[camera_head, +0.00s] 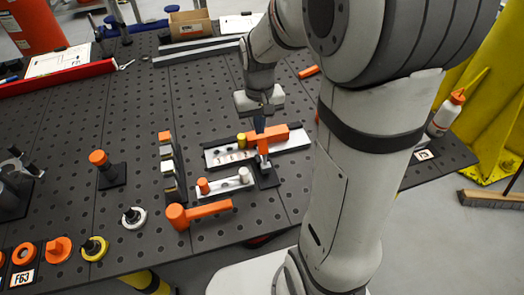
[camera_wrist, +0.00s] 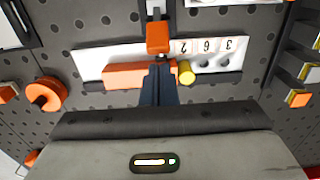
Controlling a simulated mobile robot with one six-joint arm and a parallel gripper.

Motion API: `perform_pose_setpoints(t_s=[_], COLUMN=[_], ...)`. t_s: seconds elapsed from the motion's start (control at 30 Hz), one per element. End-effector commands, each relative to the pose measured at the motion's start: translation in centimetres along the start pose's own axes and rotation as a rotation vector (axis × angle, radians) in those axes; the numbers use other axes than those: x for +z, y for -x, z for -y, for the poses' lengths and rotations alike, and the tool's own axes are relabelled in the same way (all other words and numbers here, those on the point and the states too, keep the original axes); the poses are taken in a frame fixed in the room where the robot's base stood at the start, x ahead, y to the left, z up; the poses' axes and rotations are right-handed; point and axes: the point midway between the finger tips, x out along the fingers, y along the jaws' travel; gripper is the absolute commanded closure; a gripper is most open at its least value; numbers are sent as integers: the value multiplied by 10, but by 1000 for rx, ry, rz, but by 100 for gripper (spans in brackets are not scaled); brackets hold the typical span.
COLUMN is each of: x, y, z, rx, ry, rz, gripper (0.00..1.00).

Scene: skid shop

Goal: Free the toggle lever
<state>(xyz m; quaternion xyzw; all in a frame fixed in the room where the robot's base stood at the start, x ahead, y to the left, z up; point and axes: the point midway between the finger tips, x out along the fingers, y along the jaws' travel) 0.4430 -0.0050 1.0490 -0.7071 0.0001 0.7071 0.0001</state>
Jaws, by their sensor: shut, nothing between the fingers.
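An upright lever with an orange grip (camera_head: 263,146) stands on a dark base (camera_head: 266,178), at the near side of a white plate (camera_head: 222,158). In the wrist view its orange grip (camera_wrist: 159,38) shows just beyond my fingertips. An orange block (camera_head: 275,135) lies along the plate and also shows in the wrist view (camera_wrist: 125,75). A yellow peg (camera_head: 241,139) stands beside it, at the right of my fingers in the wrist view (camera_wrist: 186,73). My gripper (camera_head: 259,125) is shut and empty, pointing down among block, peg and lever. I cannot tell whether it touches them.
An orange knob post (camera_head: 99,158) is farther left. The perforated table between has free room.

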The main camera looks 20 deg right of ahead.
Motion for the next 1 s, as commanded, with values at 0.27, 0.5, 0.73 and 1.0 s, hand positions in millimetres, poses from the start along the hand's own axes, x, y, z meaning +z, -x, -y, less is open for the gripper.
perform_pose_setpoints(t_s=[0.27,0.5,0.73,1.0], x=[0,0,0,0], y=[-6,-16,-26,-28], z=[0,0,0,0], rx=[0,0,0,0], ry=[0,-1,-1,-1], rz=[1,1,1,0], gripper=[100,100,100,100])
